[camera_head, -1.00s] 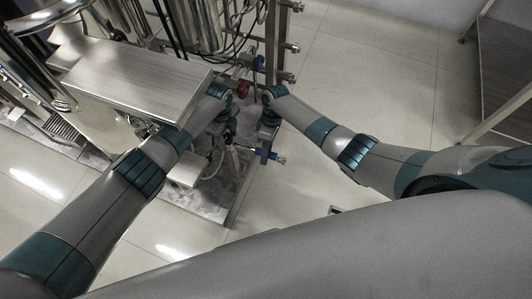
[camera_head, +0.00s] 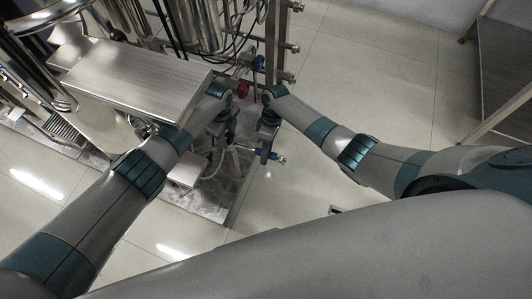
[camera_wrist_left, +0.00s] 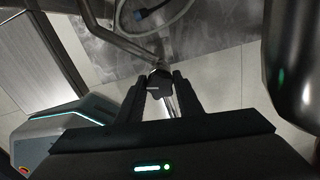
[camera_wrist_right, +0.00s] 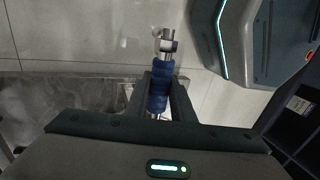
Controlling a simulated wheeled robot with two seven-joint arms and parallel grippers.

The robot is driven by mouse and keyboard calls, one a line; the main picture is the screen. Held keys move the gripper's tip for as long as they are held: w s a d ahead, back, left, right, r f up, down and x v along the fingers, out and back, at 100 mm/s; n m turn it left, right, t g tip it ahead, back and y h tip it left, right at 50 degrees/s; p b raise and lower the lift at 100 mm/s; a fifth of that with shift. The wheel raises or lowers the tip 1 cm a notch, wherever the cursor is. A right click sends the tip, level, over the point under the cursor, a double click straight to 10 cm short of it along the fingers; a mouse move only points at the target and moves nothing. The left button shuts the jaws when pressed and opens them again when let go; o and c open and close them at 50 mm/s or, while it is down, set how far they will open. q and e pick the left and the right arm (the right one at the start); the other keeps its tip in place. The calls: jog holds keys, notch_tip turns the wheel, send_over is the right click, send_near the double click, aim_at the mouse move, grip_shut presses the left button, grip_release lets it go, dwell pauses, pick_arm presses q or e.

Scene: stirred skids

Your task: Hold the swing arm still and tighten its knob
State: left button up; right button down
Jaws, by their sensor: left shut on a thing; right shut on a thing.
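The swing arm is a steel tube with a blue sleeve (camera_wrist_right: 158,92) near its end. In the right wrist view my right gripper (camera_wrist_right: 159,98) is shut around that sleeve, and the bright metal end sticks out beyond the fingers. The sleeve also shows in the head view (camera_head: 271,156), low beside the skid. My left gripper (camera_wrist_left: 159,92) is shut on a dark knob (camera_wrist_left: 158,82), which sits by the end of a bent steel tube (camera_wrist_left: 125,40). The fingers cover the knob's sides. In the head view my left wrist largely hides the knob.
A steel box (camera_head: 135,85) and upright vessels stand left of my grippers. A red handwheel (camera_head: 243,90) and a pipe rack (camera_head: 275,45) are just behind them. A steel table (camera_head: 500,65) stands at the right. The floor between is clear.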

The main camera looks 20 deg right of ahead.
pick_arm(q)
jog(key=m, duration=0.5)
jog(key=shift+m, duration=0.4)
jog(key=o, duration=0.9)
jog(key=shift+c, duration=0.2)
jog(key=shift+n, duration=1.7)
